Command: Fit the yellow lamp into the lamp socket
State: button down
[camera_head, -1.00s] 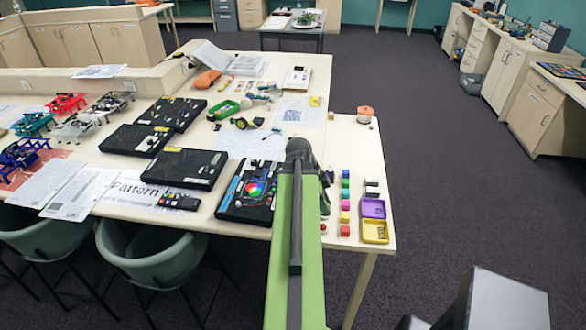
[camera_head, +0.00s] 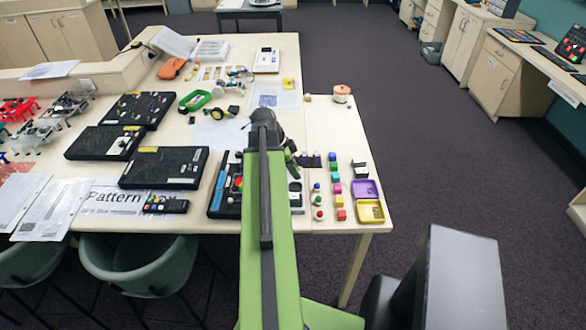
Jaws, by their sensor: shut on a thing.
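My green arm stretches over the table and covers part of the view. A small dark part of my gripper (camera_head: 291,162) shows just right of the arm's far end. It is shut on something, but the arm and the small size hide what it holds. I cannot make out the yellow lamp. A black board (camera_head: 226,199) with a blue strip and coloured round parts lies under and left of the arm. The arm covers its middle. I cannot tell where the lamp socket is.
Right of the arm stand small round coloured pieces (camera_head: 319,200), coloured cubes (camera_head: 336,178), a purple tray (camera_head: 364,188) and a yellow tray (camera_head: 371,211). More black boards (camera_head: 164,168) lie to the left. A round pot (camera_head: 341,93) stands at the table's back right. Open floor lies right of the table.

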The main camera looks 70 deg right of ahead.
jog(key=shift+f+b, duration=1.85)
jog(key=shift+f, duration=0.45)
jog(key=shift+f+b, duration=0.6)
jog(key=c, duration=1)
grip_release()
jog(key=shift+a, duration=0.1)
jog(key=c, duration=0.3)
jog(key=shift+o, duration=1.2)
